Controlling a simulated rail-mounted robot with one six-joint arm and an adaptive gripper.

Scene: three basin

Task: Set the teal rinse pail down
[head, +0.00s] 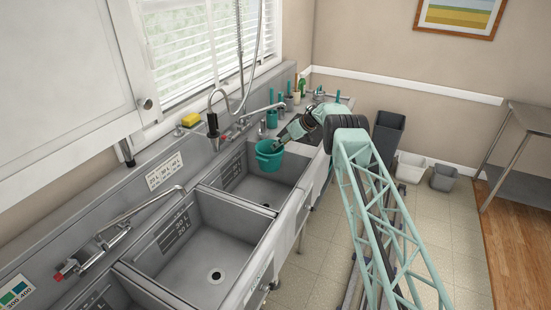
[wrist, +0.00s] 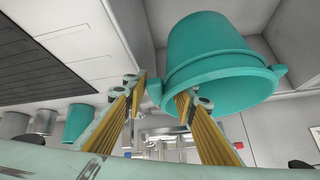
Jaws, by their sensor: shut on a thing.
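The teal rinse pail (head: 269,160) hangs upright over the far basin (head: 262,189) in the head view, near that basin's far end. In the wrist view the pail (wrist: 215,55) fills the upper middle and looks inverted. My gripper (head: 284,142) is at the pail's rim, on its far right side. In the wrist view my gripper (wrist: 162,88) has its two yellow-padded fingers closed about a small lug on the pail's rim. I cannot tell whether the pail's base touches anything.
The middle basin (head: 205,240) is empty, with a raised divider before the far basin. A tap (head: 262,111) reaches over the back ledge. A teal cup (head: 272,119) and several small items stand beyond the pail.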

